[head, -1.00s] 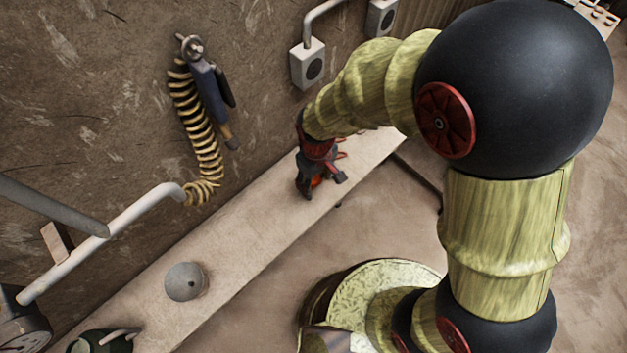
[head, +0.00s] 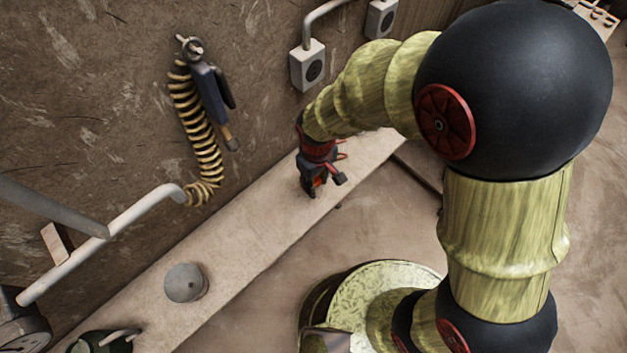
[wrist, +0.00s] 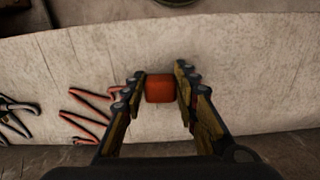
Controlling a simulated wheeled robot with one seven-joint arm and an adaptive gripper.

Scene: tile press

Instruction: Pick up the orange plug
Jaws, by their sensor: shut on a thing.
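The orange plug (wrist: 160,89) sits between the two fingers of my gripper (wrist: 161,92) in the wrist view, with a finger against each side. It looks like a small orange-red block with rounded edges. In the head view my gripper (head: 314,188) is low over the far part of the bench, and only a sliver of orange shows between its dark fingers. I cannot tell whether the plug touches the bench top.
The narrow pale bench (head: 240,228) runs along the wall. Red-handled pliers (wrist: 88,112) and a dark tool (wrist: 16,118) lie left of my gripper. A grey knob-like piece (head: 185,282) stands nearer on the bench. A coiled hose (head: 196,120) hangs on the wall.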

